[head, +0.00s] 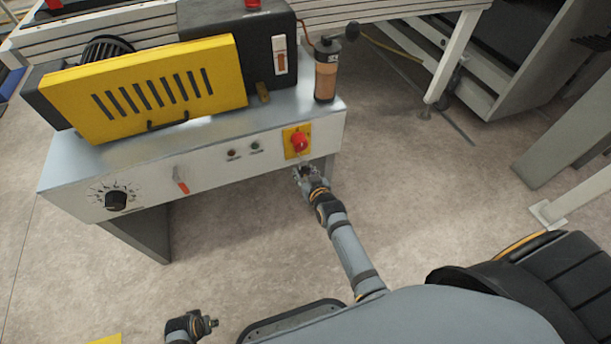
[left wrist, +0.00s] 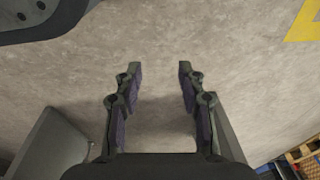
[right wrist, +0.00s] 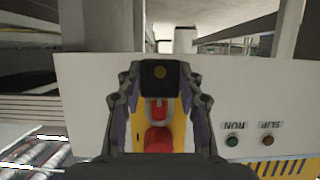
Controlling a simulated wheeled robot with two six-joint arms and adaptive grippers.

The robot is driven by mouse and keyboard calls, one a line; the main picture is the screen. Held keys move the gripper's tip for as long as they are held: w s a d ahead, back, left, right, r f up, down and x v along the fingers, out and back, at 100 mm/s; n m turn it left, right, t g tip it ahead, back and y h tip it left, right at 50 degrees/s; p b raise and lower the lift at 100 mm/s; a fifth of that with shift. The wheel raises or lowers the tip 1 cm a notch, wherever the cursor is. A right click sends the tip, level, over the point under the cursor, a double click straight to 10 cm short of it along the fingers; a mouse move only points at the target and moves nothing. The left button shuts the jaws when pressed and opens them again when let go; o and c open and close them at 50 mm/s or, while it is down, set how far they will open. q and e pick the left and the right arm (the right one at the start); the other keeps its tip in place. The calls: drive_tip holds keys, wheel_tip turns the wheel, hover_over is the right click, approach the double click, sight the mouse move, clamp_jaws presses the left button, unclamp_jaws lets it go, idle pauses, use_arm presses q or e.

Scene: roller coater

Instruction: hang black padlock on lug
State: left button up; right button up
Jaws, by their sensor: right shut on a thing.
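The black padlock (right wrist: 160,73) shows in the right wrist view as a dark square body with a small brass-coloured round spot. My right gripper (head: 302,172) is shut on it, just in front of and below the red rotary switch (head: 299,142) on its yellow plate (head: 289,151). In the right wrist view, the red switch (right wrist: 158,140) and a smaller red part (right wrist: 158,108) show between the fingers. I cannot tell whether the shackle touches the lug, which I cannot make out clearly. My left gripper (left wrist: 158,85) is open and empty above the floor.
The machine's front panel (head: 215,158) carries a dial (head: 116,200), a red-tipped lever (head: 182,182) and small indicator lamps. The floor in front is clear.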

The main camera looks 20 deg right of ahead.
drive_tip(key=shift+w+b, duration=0.4)
drive_tip(key=shift+w, duration=0.15)
drive_tip(key=shift+w+f+b, duration=0.1)
drive_tip(key=shift+w+b, duration=0.3)
drive_tip(key=shift+b, duration=0.1)
drive_tip(key=shift+w+b, duration=0.25)
drive_tip(key=shift+b, duration=0.05)
drive_tip(key=shift+w+f, duration=0.3)
drive_tip(key=shift+w, duration=0.15)
use_arm(q)
wheel_tip(320, 180, up, 8)
drive_tip(key=w+d, duration=0.2)
drive_tip(key=shift+w+d+r, duration=0.15)
drive_tip(key=shift+r, duration=0.1)
use_arm(e)
drive_tip(key=shift+w, duration=0.1)
drive_tip(key=o, duration=0.9)
drive_tip(key=shift+a, duration=0.1)
use_arm(q)
drive_tip(key=shift+w, duration=0.2)
use_arm(e)
drive_tip(key=o, duration=0.4)
drive_tip(key=shift+w+f, duration=0.2)
drive_tip(key=shift+f, duration=0.1)
